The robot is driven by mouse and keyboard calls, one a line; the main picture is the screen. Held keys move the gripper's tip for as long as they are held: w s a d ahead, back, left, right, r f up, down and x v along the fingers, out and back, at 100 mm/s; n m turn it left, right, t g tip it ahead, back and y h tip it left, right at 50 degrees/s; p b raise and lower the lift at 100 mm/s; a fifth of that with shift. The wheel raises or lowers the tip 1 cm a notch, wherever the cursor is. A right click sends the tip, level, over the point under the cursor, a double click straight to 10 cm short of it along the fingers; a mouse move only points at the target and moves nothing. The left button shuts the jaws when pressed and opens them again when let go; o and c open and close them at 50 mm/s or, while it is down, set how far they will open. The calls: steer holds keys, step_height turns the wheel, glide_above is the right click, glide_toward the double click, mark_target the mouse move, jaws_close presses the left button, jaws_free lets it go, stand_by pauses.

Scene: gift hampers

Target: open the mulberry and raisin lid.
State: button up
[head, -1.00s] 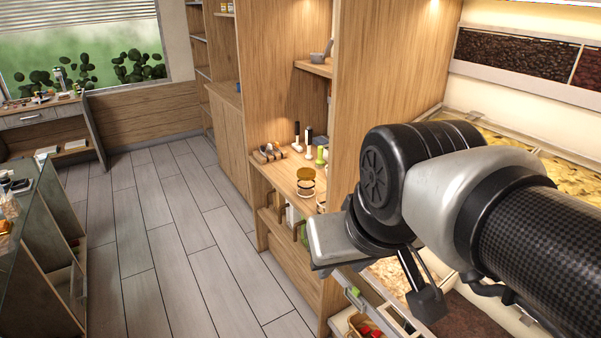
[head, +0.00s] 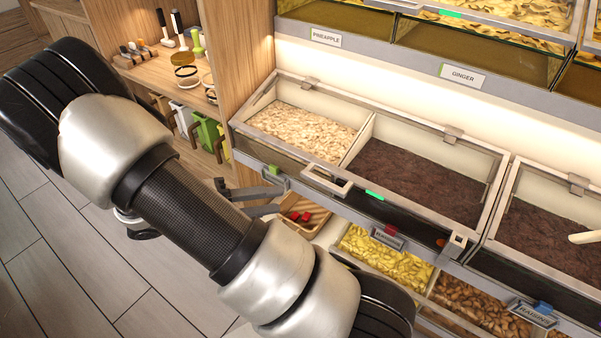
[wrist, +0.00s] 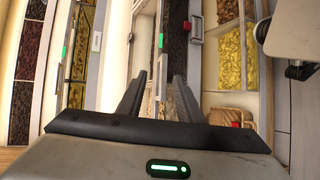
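The mulberry and raisin lid (head: 489,199) is a pale-framed clear lid lying down over a two-part bin in the head view. Pale flakes (head: 300,130) show on its left and dark raisins (head: 420,180) on its right. A white handle (head: 328,181) sits on its front edge. My gripper (head: 250,200) is at the lid's front left, apart from the handle. In the wrist view my gripper (wrist: 157,95) has its fingers spread with nothing between them. The dark raisins (wrist: 177,50) show beyond the fingers.
Another lidded bin (head: 560,220) stands to the right. Lower bins with yellow pieces (head: 385,262) and a wicker basket (head: 303,215) lie below. A wooden shelf (head: 160,70) with jars and tools is at the left. Floor (head: 60,250) is clear at the left.

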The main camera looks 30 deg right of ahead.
mark_target(320, 185)
step_height(320, 185, down, 6)
steer(key=w+n+t+h+b, duration=0.1)
steer(key=w+t+h+b, duration=0.1)
steer(key=t+h, duration=0.1)
steer(key=d+b, duration=0.2)
steer(key=d, duration=1.5)
steer(key=shift+w+d+f, duration=0.1)
steer(key=shift+f, duration=0.05)
jaws_close()
